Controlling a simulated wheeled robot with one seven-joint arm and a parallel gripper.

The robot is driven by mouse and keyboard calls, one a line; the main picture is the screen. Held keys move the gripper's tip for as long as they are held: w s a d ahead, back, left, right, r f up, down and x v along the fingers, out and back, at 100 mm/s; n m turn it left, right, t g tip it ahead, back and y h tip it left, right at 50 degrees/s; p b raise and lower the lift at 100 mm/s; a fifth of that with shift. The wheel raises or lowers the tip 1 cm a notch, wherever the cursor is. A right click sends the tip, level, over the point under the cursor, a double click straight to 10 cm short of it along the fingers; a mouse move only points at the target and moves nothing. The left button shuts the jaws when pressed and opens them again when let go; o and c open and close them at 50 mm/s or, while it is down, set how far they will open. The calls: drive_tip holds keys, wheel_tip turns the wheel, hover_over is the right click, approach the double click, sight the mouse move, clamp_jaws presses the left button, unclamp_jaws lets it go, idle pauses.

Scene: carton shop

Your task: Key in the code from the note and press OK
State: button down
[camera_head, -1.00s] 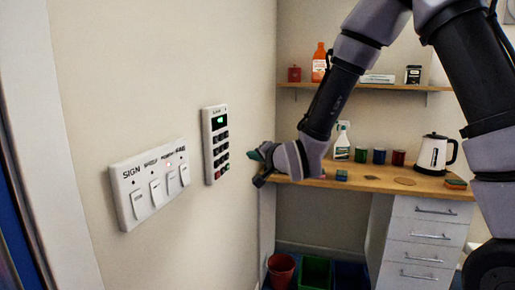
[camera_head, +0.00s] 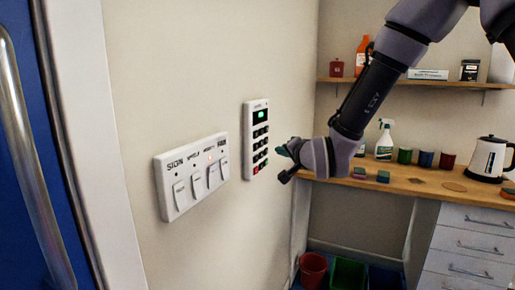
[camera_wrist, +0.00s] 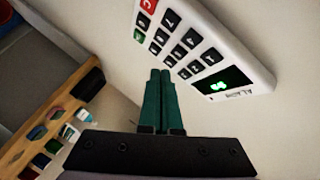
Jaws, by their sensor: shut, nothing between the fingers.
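The keypad (camera_head: 257,138) is a white wall panel with dark keys, a red key and a green key at the bottom, and a small lit green display at the top. It also shows close up in the wrist view (camera_wrist: 228,38), where its display (camera_wrist: 222,82) glows green with characters too small to read surely. My gripper (camera_head: 281,150) is just right of the keypad in the head view. In the wrist view its green fingers (camera_wrist: 160,74) are together and empty, pointing beside the rows of keys; I cannot tell if they touch. No note is seen.
A white switch panel (camera_head: 191,178) with several labelled rocker switches and a red light is left of the keypad. A wooden counter (camera_head: 430,187) with a spray bottle (camera_head: 385,141), cups and a kettle (camera_head: 490,158) stands at right. A blue door (camera_head: 20,170) is at far left.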

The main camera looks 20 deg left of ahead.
sight(258, 148)
drive_tip(key=shift+w+a, duration=0.15)
drive_tip(key=shift+a, duration=2.05)
drive_tip(key=shift+a, duration=0.15)
drive_tip(key=shift+a, duration=0.3)
drive_tip(key=shift+a, duration=0.4)
idle(0.7)
drive_tip(key=shift+d, duration=0.8)
drive_tip(key=shift+s+d, duration=0.15)
drive_tip(key=shift+d, duration=1.1)
drive_tip(key=shift+s+d, duration=0.1)
drive_tip(key=shift+d, duration=1.15)
idle(0.8)
